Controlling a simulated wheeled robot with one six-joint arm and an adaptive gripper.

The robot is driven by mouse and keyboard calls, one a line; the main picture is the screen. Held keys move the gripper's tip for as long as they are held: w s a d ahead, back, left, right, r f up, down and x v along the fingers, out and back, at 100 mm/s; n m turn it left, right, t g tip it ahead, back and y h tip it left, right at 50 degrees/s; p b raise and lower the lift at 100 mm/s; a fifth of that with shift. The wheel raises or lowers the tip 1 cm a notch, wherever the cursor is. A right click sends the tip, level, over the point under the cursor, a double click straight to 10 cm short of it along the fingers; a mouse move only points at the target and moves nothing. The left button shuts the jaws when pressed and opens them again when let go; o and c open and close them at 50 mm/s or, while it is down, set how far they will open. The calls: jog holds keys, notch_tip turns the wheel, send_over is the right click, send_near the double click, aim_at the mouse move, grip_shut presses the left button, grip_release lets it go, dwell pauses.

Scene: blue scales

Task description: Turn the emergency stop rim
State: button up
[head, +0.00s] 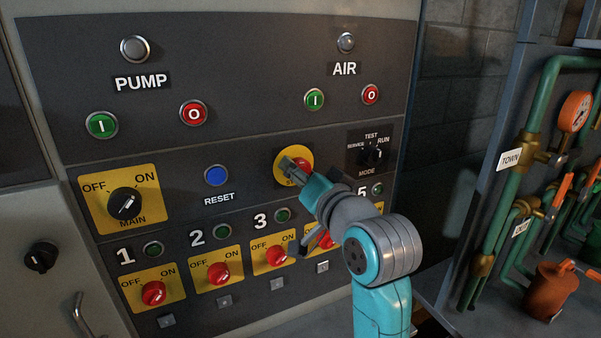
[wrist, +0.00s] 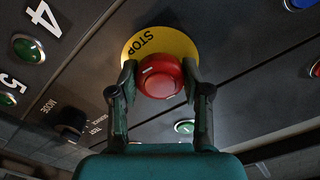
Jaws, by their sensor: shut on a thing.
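The emergency stop is a red mushroom knob (wrist: 160,76) on a round yellow plate (wrist: 160,40) marked STOP. In the wrist view my gripper (wrist: 159,82) has one finger on each side of the red rim and is shut on it. In the head view my gripper (head: 294,166) reaches the yellow plate (head: 280,158) from the lower right. There the fingers and wrist hide most of the knob.
A blue RESET button (head: 216,176) lies left of the stop. The black MODE selector (head: 372,155) is close on the right. Numbered red switches, such as the one under 3 (head: 277,255), run below. Green pipes (head: 535,120) stand at the right.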

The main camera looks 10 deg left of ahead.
jog(key=shift+m, duration=1.2)
jog(key=o, duration=1.2)
jog(key=v, duration=1.2)
